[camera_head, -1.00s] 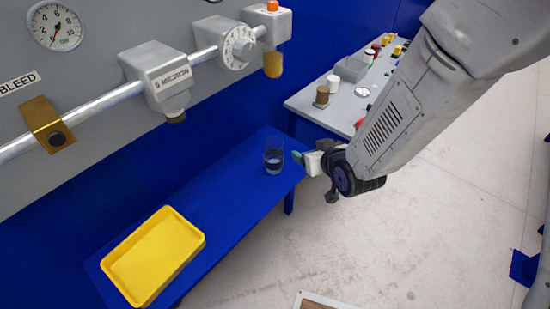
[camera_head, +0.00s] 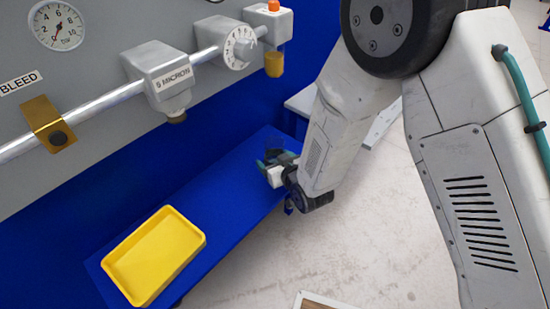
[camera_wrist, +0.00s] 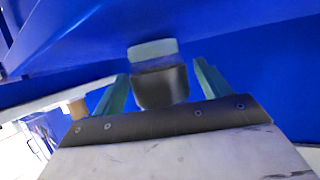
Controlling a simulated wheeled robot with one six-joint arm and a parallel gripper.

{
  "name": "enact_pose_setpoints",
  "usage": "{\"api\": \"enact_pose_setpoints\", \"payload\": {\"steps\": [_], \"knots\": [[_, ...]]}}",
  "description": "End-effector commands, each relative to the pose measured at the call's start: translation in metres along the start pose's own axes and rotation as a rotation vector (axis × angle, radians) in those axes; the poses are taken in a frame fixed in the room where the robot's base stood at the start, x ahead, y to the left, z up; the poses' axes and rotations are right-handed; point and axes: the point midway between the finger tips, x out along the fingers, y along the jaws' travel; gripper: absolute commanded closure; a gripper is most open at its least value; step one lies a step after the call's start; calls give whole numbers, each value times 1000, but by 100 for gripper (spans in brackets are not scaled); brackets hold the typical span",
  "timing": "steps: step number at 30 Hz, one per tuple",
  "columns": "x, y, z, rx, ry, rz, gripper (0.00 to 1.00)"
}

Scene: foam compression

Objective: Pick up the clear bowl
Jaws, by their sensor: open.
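The clear bowl, a see-through cup shape with dark contents, stands upright on the blue bench (camera_head: 215,195). In the wrist view the bowl (camera_wrist: 160,85) lies between the two teal fingers of my gripper (camera_wrist: 160,82), with a gap on each side. The fingers are open. Whether the bowl is fully between the fingertips or a little beyond them, I cannot tell.
A yellow tray (camera_head: 155,257) lies on the near left part of the bench. A grey panel with a gauge (camera_head: 57,26) and a pipe runs above the bench. A grey table (camera_head: 382,125) at the back is mostly hidden by my arm.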

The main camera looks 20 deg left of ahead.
Motion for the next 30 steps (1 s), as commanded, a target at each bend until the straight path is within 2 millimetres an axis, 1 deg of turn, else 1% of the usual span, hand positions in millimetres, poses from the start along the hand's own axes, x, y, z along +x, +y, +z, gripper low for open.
{"api": "enact_pose_setpoints", "payload": {"steps": [3, 8, 9, 11, 12, 14, 16, 17, 25, 30], "knots": [[4, 0, 0, 0, 0, 0, 24], [4, 0, 0, 0, -1, 0, 24], [4, 0, 0, 0, 0, 0, 35], [4, 0, 0, 0, -1, 0, 52], [4, 0, 0, 0, -1, 0, 63], [4, 0, 0, 0, 0, 0, 80], [4, 0, 0, 0, 0, 0, 82], [4, 0, 0, 0, 0, 0, 86], [2, 0, -3, 0, 1, 0, 86], [-2, 0, -15, 0, 2, 0, 86]]}}
